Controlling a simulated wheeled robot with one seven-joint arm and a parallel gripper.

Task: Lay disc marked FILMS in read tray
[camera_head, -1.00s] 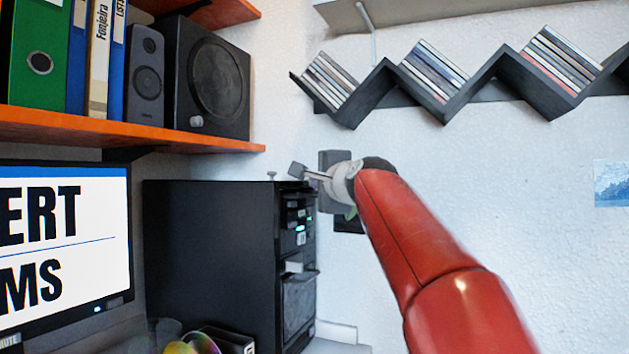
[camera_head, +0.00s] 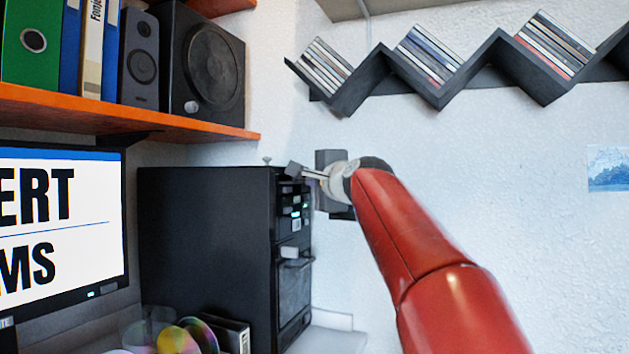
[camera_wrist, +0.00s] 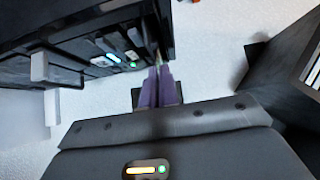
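My gripper (camera_head: 308,173) is in front of the upper front of a black computer tower (camera_head: 208,240). In the wrist view its two purplish fingers (camera_wrist: 158,88) lie close together, with nothing visible between them. The tower front (camera_wrist: 100,45) with lit green and blue indicators is just beyond the fingertips; I cannot tell whether they touch it. Shiny discs (camera_head: 178,341) show at the bottom edge of the head view, partly cut off, with no readable marking. The monitor (camera_head: 50,225) shows "ERT" and "MS", cut off at the left.
A zigzag wall shelf (camera_head: 440,90) holds several disc cases at the upper right. An orange shelf (camera_head: 110,115) with binders and speakers hangs above the monitor and reaches near the tower. The white wall (camera_head: 520,200) right of my arm is mostly clear.

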